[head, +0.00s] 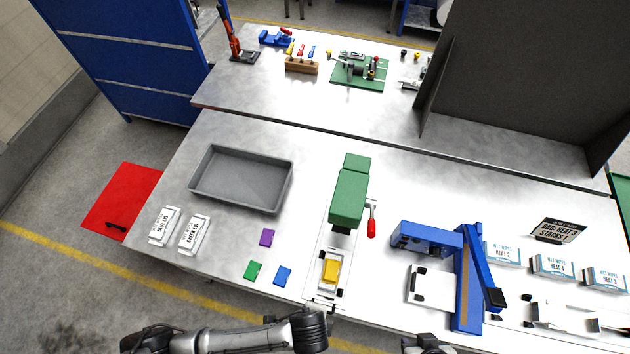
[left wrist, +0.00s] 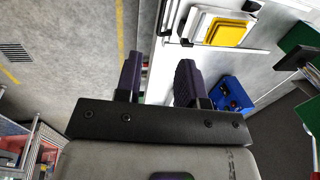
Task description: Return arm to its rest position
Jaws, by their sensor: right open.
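My left arm (head: 235,338) reaches in along the bottom edge of the head view, just in front of the table; its fingertips cannot be made out there. In the left wrist view my left gripper (left wrist: 158,78) has its two dark fingers apart, with nothing seen between them. My right gripper (head: 425,343) shows only in part at the bottom edge, right of the left arm; it is open, with no held thing in sight. A yellow block (head: 330,270) sits in the fixture below the green press (head: 349,197); it also shows in the left wrist view (left wrist: 226,33).
A grey tray (head: 240,207) stands left of the press. Purple (head: 267,237), green (head: 254,271) and blue (head: 283,276) blocks lie near the front edge. A red floor mat (head: 122,202) lies left of the table.

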